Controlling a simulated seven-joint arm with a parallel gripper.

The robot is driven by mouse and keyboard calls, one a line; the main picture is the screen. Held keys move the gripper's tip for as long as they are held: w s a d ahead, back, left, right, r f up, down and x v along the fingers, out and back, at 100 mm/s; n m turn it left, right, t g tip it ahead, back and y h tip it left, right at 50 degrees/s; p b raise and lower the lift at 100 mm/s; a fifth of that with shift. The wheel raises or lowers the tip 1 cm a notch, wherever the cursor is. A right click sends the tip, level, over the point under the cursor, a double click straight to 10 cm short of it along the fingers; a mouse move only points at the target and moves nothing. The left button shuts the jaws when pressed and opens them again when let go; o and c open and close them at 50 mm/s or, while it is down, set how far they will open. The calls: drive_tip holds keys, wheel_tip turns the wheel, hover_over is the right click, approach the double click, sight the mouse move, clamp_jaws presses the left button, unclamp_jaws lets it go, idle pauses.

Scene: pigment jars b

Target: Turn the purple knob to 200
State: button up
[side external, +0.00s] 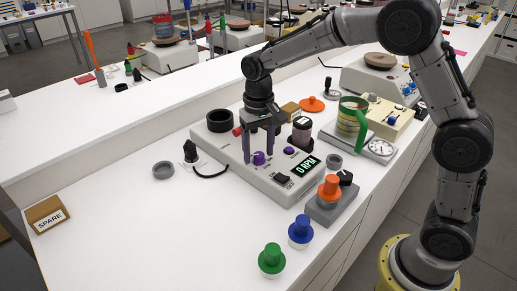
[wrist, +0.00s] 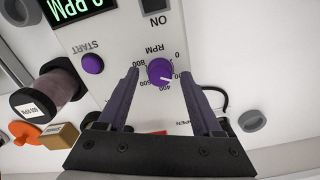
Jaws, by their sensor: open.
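The purple RPM knob (side external: 259,158) is on the top of a pale mixer base (side external: 225,150). In the wrist view the knob (wrist: 160,72) has a printed scale around it, with 0, 400, 600 and 800 readable. A white mark on the knob points to the lower right, near the 400 side; its exact reading is unclear. My gripper (side external: 258,161) points down with its fingers on either side of the knob. In the wrist view my gripper (wrist: 160,73) is open, with gaps seen between fingers and knob. The right finger hides part of the scale. The display (side external: 307,166) reads 0 RPM.
A purple START button (wrist: 92,64) is left of the knob in the wrist view. A dark jar (side external: 301,133) stands behind the display. A black ring (side external: 220,120) sits on the base's far end. An orange-capped jar (side external: 329,187) stands to the right. The table's left side is mostly clear.

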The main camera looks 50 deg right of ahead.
sight(258, 153)
wheel_tip(258, 153, up, 14)
idle(0.6)
drive_tip(key=shift+f, duration=0.1)
drive_tip(key=s+d+r+t, duration=0.2)
drive_tip(key=s+r, duration=0.2)
drive_tip(key=s, duration=0.3)
drive_tip(key=s+d+r+t, duration=0.15)
drive_tip(key=s+r, duration=0.25)
drive_tip(key=s, duration=0.4)
drive_tip(key=s+d+f+n+t, duration=0.1)
drive_tip(key=s+f+n+t, duration=0.1)
drive_tip(key=s+f, duration=0.9)
drive_tip(key=shift+s+f+n, duration=0.25)
drive_tip(key=shift+s+n, duration=0.4)
drive_tip(key=shift+n, duration=0.25)
